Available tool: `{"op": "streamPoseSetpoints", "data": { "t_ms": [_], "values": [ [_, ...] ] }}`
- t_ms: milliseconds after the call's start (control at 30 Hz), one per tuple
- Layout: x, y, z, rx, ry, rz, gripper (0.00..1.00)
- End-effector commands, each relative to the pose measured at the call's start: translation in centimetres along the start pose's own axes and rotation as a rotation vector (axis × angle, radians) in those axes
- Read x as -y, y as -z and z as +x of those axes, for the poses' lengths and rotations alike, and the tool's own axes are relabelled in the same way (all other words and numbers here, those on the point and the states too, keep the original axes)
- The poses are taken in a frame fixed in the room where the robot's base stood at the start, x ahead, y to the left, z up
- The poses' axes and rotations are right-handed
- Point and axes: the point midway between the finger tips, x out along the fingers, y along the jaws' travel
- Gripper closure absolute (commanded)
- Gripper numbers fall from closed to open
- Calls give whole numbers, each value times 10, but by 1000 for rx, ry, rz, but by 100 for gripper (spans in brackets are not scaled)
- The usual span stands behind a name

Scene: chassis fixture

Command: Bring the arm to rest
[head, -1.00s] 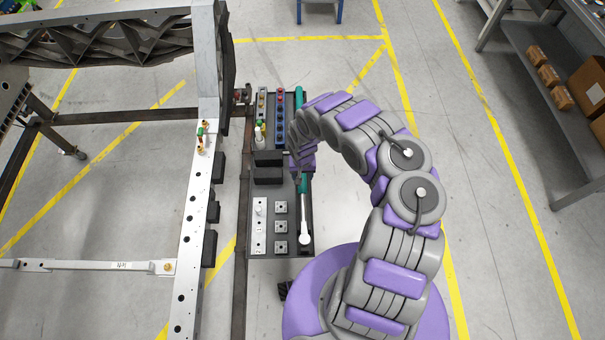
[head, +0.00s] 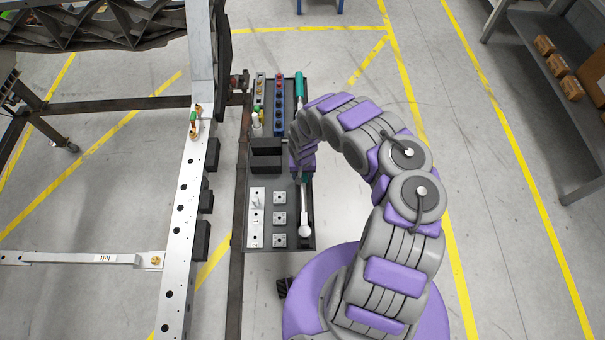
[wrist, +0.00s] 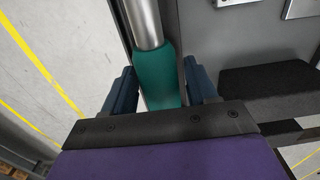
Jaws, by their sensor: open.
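My gripper (wrist: 160,88) is open, with its two dark blue fingers on either side of a teal tool handle (wrist: 160,72). Small gaps seem to show beside the handle. The handle leads into a silver shaft (wrist: 143,20). In the head view my arm bends over to the tray from the right, and its last links hide the gripper. The silver end of a tool (head: 304,228) shows below the arm at the tray's right side.
The dark tray (head: 270,245) holds black blocks (head: 266,163), a white plate (head: 256,215) and small square pieces (head: 279,215). The metal chassis rail (head: 180,215) stands at left. A shelf with boxes (head: 570,88) is at far right. Floor right of my arm is clear.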

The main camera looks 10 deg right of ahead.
Motion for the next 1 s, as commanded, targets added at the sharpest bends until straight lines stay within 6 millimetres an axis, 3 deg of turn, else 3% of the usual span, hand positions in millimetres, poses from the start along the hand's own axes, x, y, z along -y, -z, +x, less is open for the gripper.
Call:
{"op": "streamPoseSetpoints", "data": {
  "t_ms": [333, 900, 1000],
  "values": [
    [0, 0, 4, 1, -1, -1, 44],
    [0, -1, 4, 2, -1, -1, 98],
    [0, -1, 4, 2, -1, -1, 100]
  ]
}}
